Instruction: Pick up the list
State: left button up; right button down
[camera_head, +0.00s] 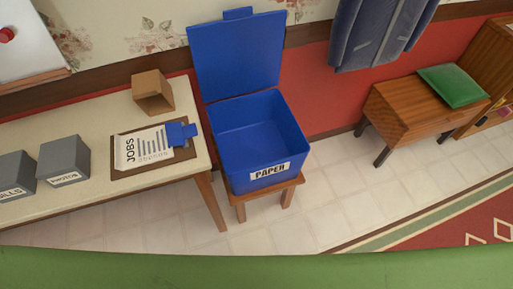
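The list is a white sheet headed "JOBS" (140,150). It is held on a brown clipboard (125,172) by a blue clip (180,134) at its right end. The clipboard lies flat near the right end of a cream-topped table (90,203). The head view is tilted, and the sheet's heading reads sideways. Neither of my grippers shows in this view.
Grey boxes (64,160) stand left of the clipboard, and a brown open box (153,91) behind it. Right of the table, an open blue bin labelled "PAPER" (268,171) sits on a stool (288,196). A wooden desk (405,106) stands farther right. Tiled floor (330,200) is clear between.

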aim_at(135, 150)
jog(key=u, duration=1.1)
